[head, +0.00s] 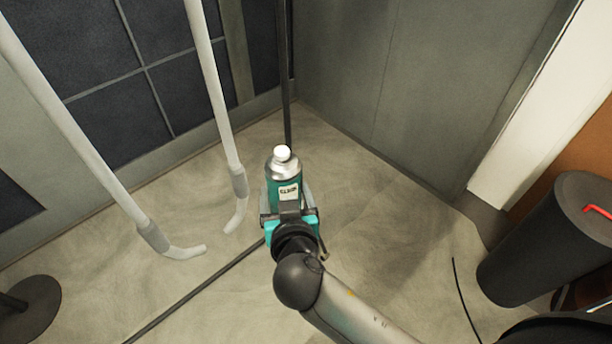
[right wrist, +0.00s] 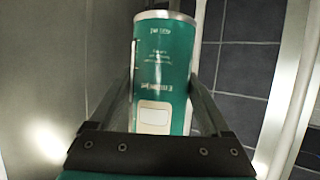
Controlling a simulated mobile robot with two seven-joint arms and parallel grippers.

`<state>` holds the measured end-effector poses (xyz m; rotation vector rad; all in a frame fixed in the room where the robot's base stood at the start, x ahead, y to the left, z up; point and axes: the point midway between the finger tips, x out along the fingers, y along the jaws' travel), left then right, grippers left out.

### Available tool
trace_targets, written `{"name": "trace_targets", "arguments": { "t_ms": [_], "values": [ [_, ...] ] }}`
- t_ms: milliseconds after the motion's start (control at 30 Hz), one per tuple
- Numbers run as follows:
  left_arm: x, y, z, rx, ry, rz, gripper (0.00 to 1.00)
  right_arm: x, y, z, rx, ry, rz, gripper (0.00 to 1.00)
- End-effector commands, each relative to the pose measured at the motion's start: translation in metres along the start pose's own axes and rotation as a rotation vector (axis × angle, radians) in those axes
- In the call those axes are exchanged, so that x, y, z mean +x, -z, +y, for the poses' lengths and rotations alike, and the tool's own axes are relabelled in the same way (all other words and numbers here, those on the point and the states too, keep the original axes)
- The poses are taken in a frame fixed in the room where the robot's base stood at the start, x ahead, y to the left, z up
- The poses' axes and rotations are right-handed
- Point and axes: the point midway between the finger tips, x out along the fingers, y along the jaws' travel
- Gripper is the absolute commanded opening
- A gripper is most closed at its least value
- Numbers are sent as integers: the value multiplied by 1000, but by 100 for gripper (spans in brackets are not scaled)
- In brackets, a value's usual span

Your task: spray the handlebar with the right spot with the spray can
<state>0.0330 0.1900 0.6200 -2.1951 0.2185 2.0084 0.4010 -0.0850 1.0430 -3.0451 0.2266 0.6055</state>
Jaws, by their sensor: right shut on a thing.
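The spray can (head: 285,188) is green with a silver shoulder and a white cap. It stands roughly upright in my right gripper (head: 289,208), which is shut on it. In the right wrist view the green can (right wrist: 163,65) sits between both fingers. Two pale grey handlebars hang down from above in the head view. The left handlebar (head: 75,125) and the right handlebar (head: 213,90) end in bent grey grips. The can is right of the right handlebar's grip in the picture, apart from it. I cannot make out a spot on either handlebar. My left gripper is out of view.
A dark tiled wall (head: 115,115) is behind the handlebars, and a grey panel (head: 410,85) is at the right. A black cylinder (head: 545,245) stands at the far right. A dark round base (head: 32,305) is at lower left. A dark cable (head: 205,285) crosses the floor.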

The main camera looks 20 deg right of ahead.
Motion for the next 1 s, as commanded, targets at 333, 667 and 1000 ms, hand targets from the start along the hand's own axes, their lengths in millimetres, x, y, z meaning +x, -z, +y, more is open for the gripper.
{"name": "trace_targets", "arguments": {
  "t_ms": [333,667,1000],
  "values": [
    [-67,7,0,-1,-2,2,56,-26,40,-60,8,-14,4,14],
    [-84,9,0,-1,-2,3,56,-35,52,-84,5,-9,3,14],
    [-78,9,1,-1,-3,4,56,1,66,-91,3,-7,5,14]
  ]
}}
